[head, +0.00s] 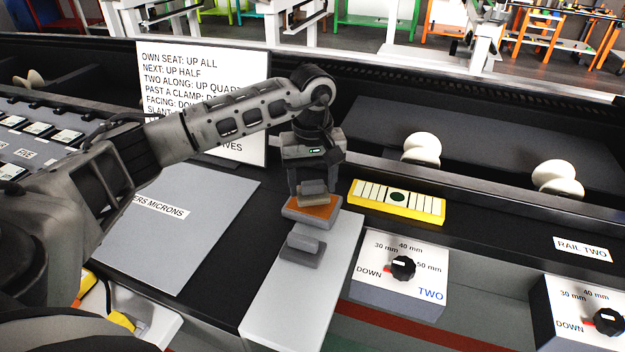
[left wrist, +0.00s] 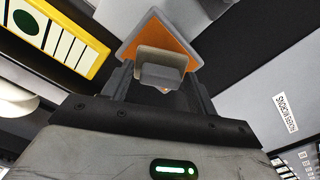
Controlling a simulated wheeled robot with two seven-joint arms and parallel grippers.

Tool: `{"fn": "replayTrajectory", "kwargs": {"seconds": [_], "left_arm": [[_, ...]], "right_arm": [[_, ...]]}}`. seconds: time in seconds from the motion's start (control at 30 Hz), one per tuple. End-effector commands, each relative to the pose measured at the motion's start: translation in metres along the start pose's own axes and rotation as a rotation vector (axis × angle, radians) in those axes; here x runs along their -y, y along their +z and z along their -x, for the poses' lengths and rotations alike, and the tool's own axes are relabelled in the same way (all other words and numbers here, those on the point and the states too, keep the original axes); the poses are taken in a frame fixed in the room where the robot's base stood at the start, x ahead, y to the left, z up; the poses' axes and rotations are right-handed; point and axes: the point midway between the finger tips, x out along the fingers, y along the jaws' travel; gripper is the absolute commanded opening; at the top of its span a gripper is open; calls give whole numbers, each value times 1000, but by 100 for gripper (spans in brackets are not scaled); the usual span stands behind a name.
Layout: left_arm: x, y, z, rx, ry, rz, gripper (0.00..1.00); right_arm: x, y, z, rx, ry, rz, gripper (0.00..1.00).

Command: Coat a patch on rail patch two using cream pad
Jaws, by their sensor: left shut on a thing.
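My left gripper (head: 312,184) is shut on the handle of a pad (head: 300,208) with an orange-brown top and a pale grey edge. In the left wrist view the handle (left wrist: 162,66) is greyish beige between my fingers (left wrist: 160,88), over the orange top (left wrist: 140,40). The pad is over the far end of a light grey board (head: 290,290); I cannot tell whether it touches. A second, grey pad (head: 303,252) lies on that board, nearer. The label RAIL TWO (head: 582,249) is on the dark rail at the right. I cannot make out a patch marked two. My right gripper is not seen.
A yellow-framed striped gauge (head: 420,210) with a green dot lies just right of the held pad. Dial box TWO (head: 398,295) and another dial box (head: 570,330) stand in front. Pale round knobs (head: 422,146) are behind. A text sign (head: 165,70) stands behind my arm.

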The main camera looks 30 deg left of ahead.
Motion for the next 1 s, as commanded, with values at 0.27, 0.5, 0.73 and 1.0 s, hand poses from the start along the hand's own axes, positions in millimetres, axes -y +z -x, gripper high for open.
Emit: {"fn": "replayTrajectory", "kwargs": {"seconds": [0.27, 0.5, 0.73, 1.0], "left_arm": [[0, 0, 0, 0, 0, 0, 40], [0, 0, -2, 0, 0, 0, 40], [0, 0, -5, 0, 0, 0, 40], [0, 0, -8, 0, 0, 1, 40]], "right_arm": [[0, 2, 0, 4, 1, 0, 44], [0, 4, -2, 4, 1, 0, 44], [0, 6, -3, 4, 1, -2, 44], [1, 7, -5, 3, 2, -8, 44]]}}
